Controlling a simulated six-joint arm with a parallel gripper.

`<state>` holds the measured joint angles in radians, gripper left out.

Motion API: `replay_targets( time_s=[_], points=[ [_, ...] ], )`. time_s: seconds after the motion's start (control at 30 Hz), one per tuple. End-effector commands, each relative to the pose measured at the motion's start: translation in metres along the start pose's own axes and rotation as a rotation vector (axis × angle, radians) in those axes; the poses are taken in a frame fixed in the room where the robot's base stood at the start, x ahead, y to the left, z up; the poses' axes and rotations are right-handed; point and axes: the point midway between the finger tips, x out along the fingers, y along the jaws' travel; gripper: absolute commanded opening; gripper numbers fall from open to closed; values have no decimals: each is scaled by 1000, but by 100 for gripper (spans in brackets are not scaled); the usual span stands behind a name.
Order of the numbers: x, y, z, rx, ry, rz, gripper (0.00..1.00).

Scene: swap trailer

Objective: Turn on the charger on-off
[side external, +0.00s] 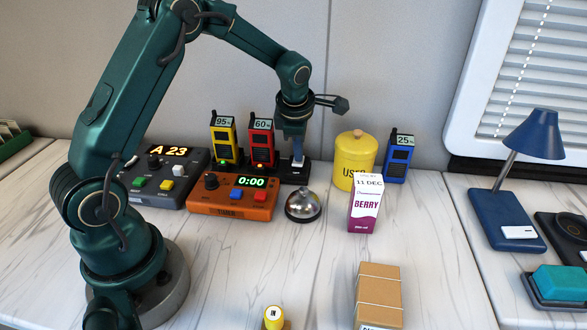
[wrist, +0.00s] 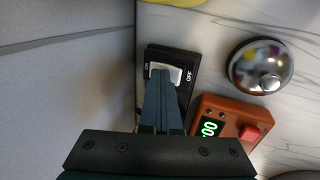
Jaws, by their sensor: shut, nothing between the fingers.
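The charger (side external: 294,175) is a black base at the back of the table, with a yellow radio (side external: 224,140) and a red radio (side external: 261,143) standing in its left part. Its white on-off rocker switch (wrist: 170,73) shows in the wrist view on the black charger end (wrist: 189,57), with "OFF" printed to its right. My gripper (side external: 298,157) is shut and empty, pointing down at the switch. Its fingertips (wrist: 161,84) overlap the lower left of the rocker; contact cannot be told.
A silver bell (side external: 303,205) and an orange timer (side external: 235,196) stand in front of the charger. A yellow canister (side external: 354,163), a blue radio (side external: 397,161) and a berry carton (side external: 365,206) stand to the right. The grey wall is close behind.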

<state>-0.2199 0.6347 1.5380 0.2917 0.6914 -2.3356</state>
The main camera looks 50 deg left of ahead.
Motion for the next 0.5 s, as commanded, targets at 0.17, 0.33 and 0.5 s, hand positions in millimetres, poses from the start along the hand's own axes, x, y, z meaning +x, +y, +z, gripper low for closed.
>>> replay_targets(
  time_s=[0.17,0.33,0.5],
  points=[
    [-1,-3,0,1,0,-1,0],
    [-1,-3,0,1,0,-1,0],
    [-10,-1,0,-1,-1,2,0]
  ],
)
